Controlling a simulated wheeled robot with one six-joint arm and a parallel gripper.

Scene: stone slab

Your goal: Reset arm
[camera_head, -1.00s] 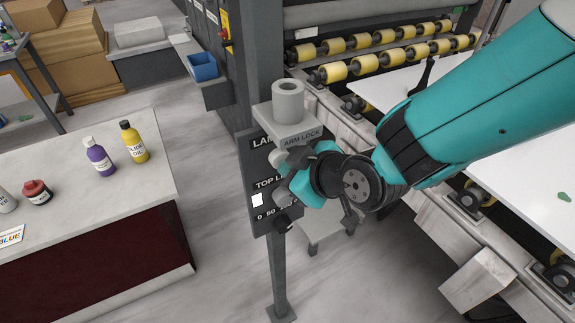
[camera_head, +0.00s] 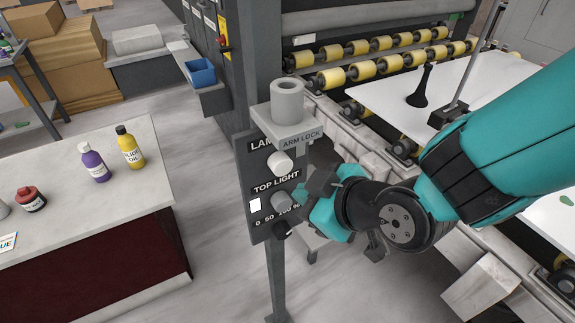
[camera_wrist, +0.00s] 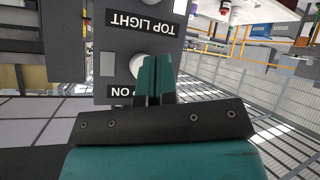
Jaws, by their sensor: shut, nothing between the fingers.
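A dark control panel (camera_head: 246,165) stands on a grey post, with the labels "TOP LIGHT", "ARM LOCK" and a partly hidden "LAMP" label. A white round knob (camera_head: 280,163) sits between the lamp and top-light labels. In the wrist view the fingers (camera_wrist: 157,72) are together and empty. They overlap part of the white knob (camera_wrist: 136,66); whether they touch it I cannot tell.
A grey ring-shaped holder (camera_head: 287,100) tops the post. A bench (camera_head: 90,215) with a purple bottle (camera_head: 93,161), a yellow bottle (camera_head: 129,146) and a red jar (camera_head: 31,199) is at left. A roller machine (camera_head: 375,62) with a white sheet (camera_head: 490,85) fills the back right.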

